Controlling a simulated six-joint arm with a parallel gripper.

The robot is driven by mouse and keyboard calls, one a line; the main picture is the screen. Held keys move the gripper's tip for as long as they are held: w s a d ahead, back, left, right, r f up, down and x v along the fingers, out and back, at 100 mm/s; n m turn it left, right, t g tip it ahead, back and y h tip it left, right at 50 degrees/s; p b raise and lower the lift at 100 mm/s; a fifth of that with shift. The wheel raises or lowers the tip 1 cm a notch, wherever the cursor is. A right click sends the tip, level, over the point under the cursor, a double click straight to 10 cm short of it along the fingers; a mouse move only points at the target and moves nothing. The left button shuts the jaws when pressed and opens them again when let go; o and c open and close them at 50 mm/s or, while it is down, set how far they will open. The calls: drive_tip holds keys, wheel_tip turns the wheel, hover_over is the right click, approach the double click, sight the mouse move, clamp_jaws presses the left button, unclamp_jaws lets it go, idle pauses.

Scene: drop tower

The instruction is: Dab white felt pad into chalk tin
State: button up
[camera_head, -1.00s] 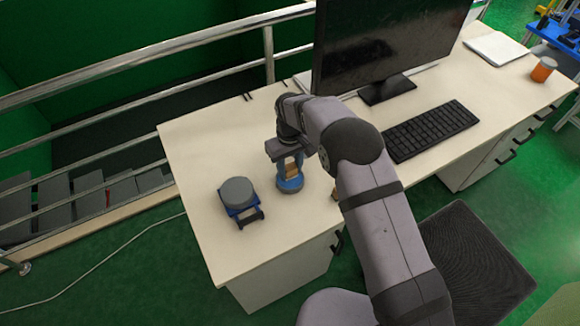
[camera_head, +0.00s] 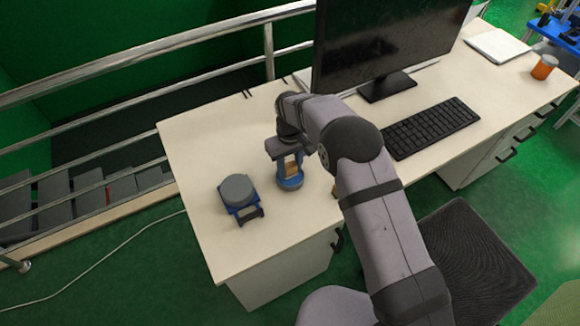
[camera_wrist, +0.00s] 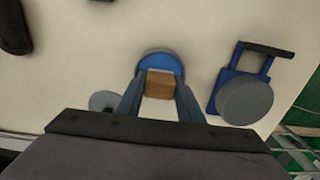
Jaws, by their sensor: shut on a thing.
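My gripper (camera_head: 291,168) points down over the left part of the desk. It is shut on a tan wooden block (camera_wrist: 160,84), which sits between the two fingers. A round blue tin (camera_head: 290,184) is directly below the block; it also shows in the wrist view (camera_wrist: 160,58) as a blue disc with a grey rim. I take it to be the chalk tin.
A blue holder with a grey round top (camera_head: 237,190) stands left of the tin. A small grey disc (camera_wrist: 101,101) is partly hidden by a finger. A monitor (camera_head: 385,45) and keyboard (camera_head: 432,129) stand to the right.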

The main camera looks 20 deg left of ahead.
sight(291, 165)
drive_tip(key=shift+f+b, duration=0.35)
drive_tip(key=shift+f, duration=0.25)
idle(1.4)
drive_tip(key=shift+r, duration=0.1)
drive_tip(key=shift+r+p, duration=2.35)
drive_tip(key=shift+r, duration=1.15)
drive_tip(key=shift+d, duration=0.1)
drive_tip(key=d+r+m, duration=0.2)
drive_tip(key=d, duration=0.7)
drive_tip(key=d+r+m, duration=0.2)
drive_tip(key=d+m, duration=0.1)
drive_tip(key=d, duration=0.7)
drive_tip(key=s+d+r+m, duration=0.1)
drive_tip(key=s+d+m, duration=0.1)
drive_tip(key=d, duration=0.4)
drive_tip(key=s+d+r+m, duration=0.1)
drive_tip(key=s+d+m, duration=0.1)
drive_tip(key=s+d, duration=0.3)
drive_tip(key=shift+d, duration=0.7)
